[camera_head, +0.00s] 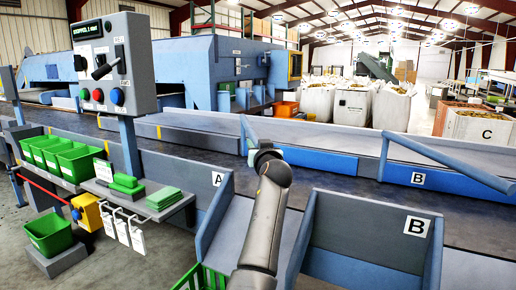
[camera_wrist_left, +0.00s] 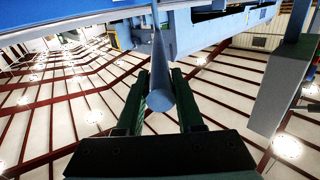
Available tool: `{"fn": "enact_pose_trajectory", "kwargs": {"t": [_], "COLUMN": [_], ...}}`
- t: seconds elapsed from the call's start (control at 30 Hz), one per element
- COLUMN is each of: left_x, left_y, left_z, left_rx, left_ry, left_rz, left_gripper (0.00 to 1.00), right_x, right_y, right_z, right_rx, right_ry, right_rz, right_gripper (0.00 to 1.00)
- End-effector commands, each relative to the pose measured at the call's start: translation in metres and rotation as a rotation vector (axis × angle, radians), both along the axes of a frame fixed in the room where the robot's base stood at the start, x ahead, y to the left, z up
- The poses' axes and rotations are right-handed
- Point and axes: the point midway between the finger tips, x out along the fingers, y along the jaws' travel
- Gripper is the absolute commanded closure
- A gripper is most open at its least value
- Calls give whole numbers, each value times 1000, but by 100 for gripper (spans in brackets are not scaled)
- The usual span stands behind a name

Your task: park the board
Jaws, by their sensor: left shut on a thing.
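A narrow blue board (camera_head: 248,134) stands over the dark conveyor near the middle of the head view, just beyond the end of my left arm. Its lower end is hidden behind my wrist. In the left wrist view, my left gripper (camera_wrist_left: 160,84) has its two dark green fingers closed on a round grey-blue handle (camera_wrist_left: 161,101). A thin blue edge (camera_wrist_left: 158,60) runs up from the handle. In the head view my arm hides the fingers. My right gripper is not in view.
A second blue board (camera_head: 450,165) slants over the conveyor at right. Chutes marked A (camera_head: 217,179) and B (camera_head: 416,226) line the near side. A control box (camera_head: 113,62) on a post, green bins (camera_head: 78,163) and a shelf stand at left. White bulk bags (camera_head: 352,106) stand beyond.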

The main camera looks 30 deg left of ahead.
Motion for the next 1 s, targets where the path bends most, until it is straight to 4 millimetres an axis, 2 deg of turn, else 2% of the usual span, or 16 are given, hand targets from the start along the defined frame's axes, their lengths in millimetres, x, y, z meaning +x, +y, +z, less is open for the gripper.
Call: {"fn": "enact_pose_trajectory", "kwargs": {"t": [0.37,0.4,0.6,1.0], "left_x": [2,2,2,1], "left_y": [-6,-7,-6,-3], "left_z": [0,0,0,1], "left_rx": [2,2,2,2], "left_ry": [1,1,-1,-1], "left_rz": [-11,-11,-11,-6], "left_gripper": [100,60,37,36], "right_x": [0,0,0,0], "right_y": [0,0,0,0], "right_z": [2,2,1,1], "right_rx": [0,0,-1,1], "right_ry": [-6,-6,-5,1], "right_rz": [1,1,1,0], "right_gripper": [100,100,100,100]}}
